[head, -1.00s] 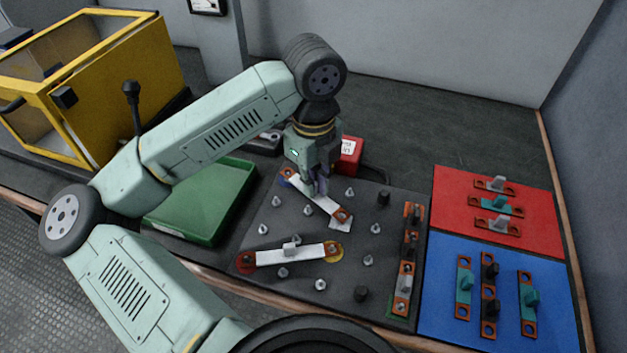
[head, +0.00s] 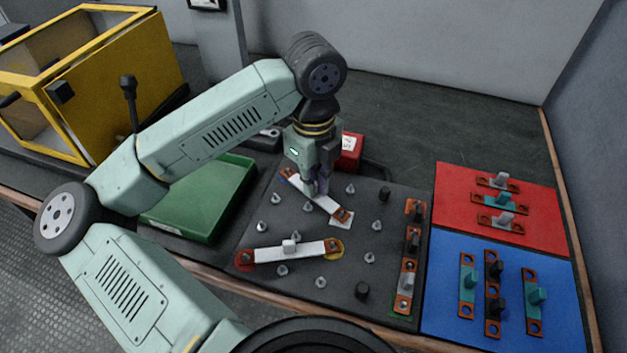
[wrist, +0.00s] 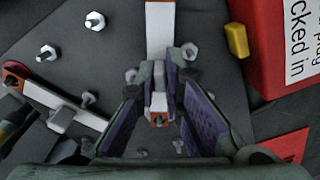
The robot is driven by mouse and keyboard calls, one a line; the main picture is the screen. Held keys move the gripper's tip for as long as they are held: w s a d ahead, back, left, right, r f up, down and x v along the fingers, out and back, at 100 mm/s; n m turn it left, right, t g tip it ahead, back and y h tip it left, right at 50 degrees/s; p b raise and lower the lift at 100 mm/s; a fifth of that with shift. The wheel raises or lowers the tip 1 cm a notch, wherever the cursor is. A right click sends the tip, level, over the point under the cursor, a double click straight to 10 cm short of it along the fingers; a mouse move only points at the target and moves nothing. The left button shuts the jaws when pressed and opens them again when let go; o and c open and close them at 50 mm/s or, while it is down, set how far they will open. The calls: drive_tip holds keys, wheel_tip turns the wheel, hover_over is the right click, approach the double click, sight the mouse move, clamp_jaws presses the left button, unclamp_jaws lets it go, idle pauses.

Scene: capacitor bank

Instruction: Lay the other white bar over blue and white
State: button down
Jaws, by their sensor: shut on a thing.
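A white bar (head: 325,202) with copper ends lies slantwise on the dark board, from the blue marker (head: 284,174) to the white marker (head: 349,223). My gripper (head: 317,190) is over its middle, shut on its handle. In the wrist view my fingers (wrist: 160,82) close on the grey handle, and the bar (wrist: 160,30) runs away between them. Whether the bar's holes sit fully down on the studs is hidden. A second white bar (head: 270,253) with a grey handle lies over the red marker (head: 242,264) and the yellow marker (head: 335,256).
Metal studs and black posts (head: 384,194) stand on the board. A column of copper bars (head: 407,280) lines its right edge. More bars lie on the red mat (head: 465,176) and blue mat (head: 450,320). A green tray (head: 215,207) and red box (head: 349,150) stand close by.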

drive_tip(key=c, duration=1.6)
unclamp_jaws()
drive_tip(key=shift+c, duration=0.2)
